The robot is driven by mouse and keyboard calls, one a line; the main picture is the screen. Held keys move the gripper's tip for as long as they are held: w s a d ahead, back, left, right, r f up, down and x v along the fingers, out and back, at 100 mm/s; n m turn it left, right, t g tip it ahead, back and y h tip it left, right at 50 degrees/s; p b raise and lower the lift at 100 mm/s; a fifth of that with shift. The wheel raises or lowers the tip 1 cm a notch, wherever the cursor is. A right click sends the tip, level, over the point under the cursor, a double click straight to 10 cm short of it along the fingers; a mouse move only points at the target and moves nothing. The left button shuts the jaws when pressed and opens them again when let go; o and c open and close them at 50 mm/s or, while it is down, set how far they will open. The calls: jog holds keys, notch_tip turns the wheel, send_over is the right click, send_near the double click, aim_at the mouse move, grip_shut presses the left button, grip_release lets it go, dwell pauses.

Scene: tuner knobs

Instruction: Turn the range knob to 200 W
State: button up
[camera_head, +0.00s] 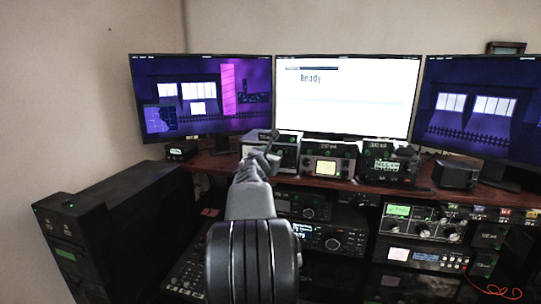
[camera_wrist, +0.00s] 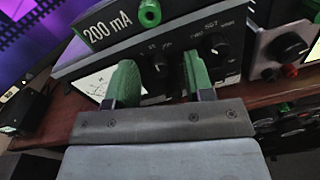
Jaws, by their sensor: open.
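A tuner box labelled 200 mA (camera_wrist: 106,33) fills the top of the wrist view, tilted in the picture. Its front has a pale meter at left, a dark knob (camera_wrist: 160,63) in the middle and another dark knob (camera_wrist: 216,46) at right. The lettering above them is too small to read surely, so I cannot tell which is the range knob or its setting. My gripper (camera_wrist: 158,66) is open, its green fingers either side of the middle knob in the picture; contact cannot be told. In the head view my gripper (camera_head: 266,150) is at the leftmost tuner box (camera_head: 287,152), partly hiding it.
Another box with a round knob (camera_wrist: 288,46) stands close at right. In the head view, two more tuner boxes (camera_head: 329,165) (camera_head: 390,164) stand along the wooden desk (camera_head: 212,162). Monitors stand behind; radio gear fills the space below. A black cabinet (camera_head: 110,225) stands at left.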

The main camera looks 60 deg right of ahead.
grip_shut()
dwell(0.3)
jog(key=shift+f+m+b, duration=0.15)
jog(key=shift+m+b, duration=0.15)
jog(key=shift+b, duration=0.2)
jog(key=shift+m+b, duration=0.3)
jog(key=shift+b, duration=0.1)
jog(key=shift+m+b, duration=1.1)
jog(key=shift+b, duration=0.05)
jog(key=shift+m+b, duration=1.45)
jog(key=shift+m, duration=0.65)
